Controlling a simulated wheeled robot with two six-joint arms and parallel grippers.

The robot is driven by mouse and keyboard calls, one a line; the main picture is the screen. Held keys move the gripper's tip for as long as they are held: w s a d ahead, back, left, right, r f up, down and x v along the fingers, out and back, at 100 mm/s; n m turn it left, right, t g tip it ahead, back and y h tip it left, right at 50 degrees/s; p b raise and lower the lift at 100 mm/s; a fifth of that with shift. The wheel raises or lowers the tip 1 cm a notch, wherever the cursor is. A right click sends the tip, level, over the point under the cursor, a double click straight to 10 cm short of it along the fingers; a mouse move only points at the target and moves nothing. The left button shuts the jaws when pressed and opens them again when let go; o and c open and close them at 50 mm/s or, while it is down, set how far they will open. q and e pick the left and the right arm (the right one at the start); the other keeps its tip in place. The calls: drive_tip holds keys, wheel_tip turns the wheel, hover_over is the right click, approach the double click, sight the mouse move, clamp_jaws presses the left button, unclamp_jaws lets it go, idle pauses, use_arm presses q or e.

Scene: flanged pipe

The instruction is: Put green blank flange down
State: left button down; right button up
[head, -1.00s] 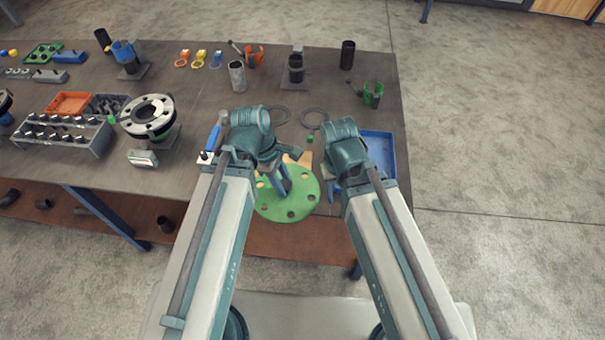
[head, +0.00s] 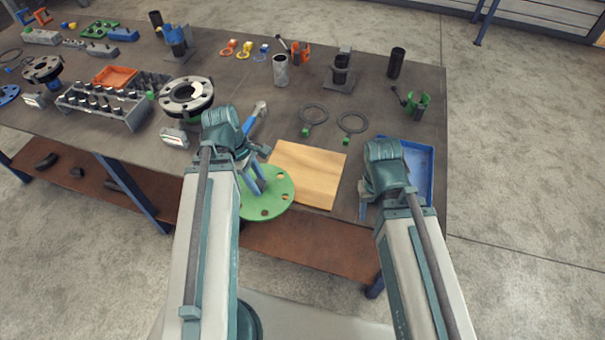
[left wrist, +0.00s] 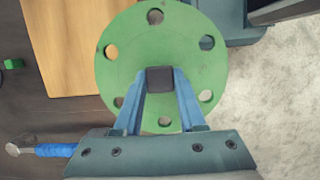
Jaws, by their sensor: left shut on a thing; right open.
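The green blank flange (head: 274,196) is a flat round disc with several bolt holes. My left gripper (head: 258,186) is shut on it, and it hangs off the table's front edge, beside a wooden board. In the left wrist view the flange (left wrist: 160,40) fills the upper middle, with my left gripper's fingers (left wrist: 160,80) closed on a dark square piece at its centre. It overlaps the board's edge in that view; the height between them cannot be told. My right gripper (head: 366,200) is open and empty, near the blue tray.
The wooden board (head: 308,172) lies bare at the table's front edge. A blue tray (head: 425,165) is to its right. A blue-handled hammer (head: 254,116) lies behind my left gripper. Two ring gaskets (head: 313,114) lie behind the board. A flanged pipe (head: 187,97) stands to the left.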

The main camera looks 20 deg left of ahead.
use_arm(q)
drive_tip(key=w+d, duration=0.2)
drive_tip(key=w, duration=0.2)
drive_tip(key=w+d+f+b, duration=0.1)
drive_tip(key=w+d, duration=0.2)
drive_tip(key=w, duration=0.1)
drive_tip(key=w+d, duration=0.2)
drive_tip(key=w, duration=0.2)
drive_tip(key=shift+w+d+f, duration=0.15)
drive_tip(key=shift+w+d, duration=0.1)
drive_tip(key=shift+d, duration=0.15)
drive_tip(key=shift+w+d, duration=0.2)
drive_tip(key=shift+w, duration=0.15)
drive_tip(key=b+x, duration=0.3)
drive_tip(key=b, duration=0.1)
drive_tip(key=shift+w+a+f, duration=0.25)
drive_tip(key=shift+f, duration=0.15)
drive_tip(key=shift+f, duration=0.1)
drive_tip(key=shift+c, duration=2.4)
unclamp_jaws()
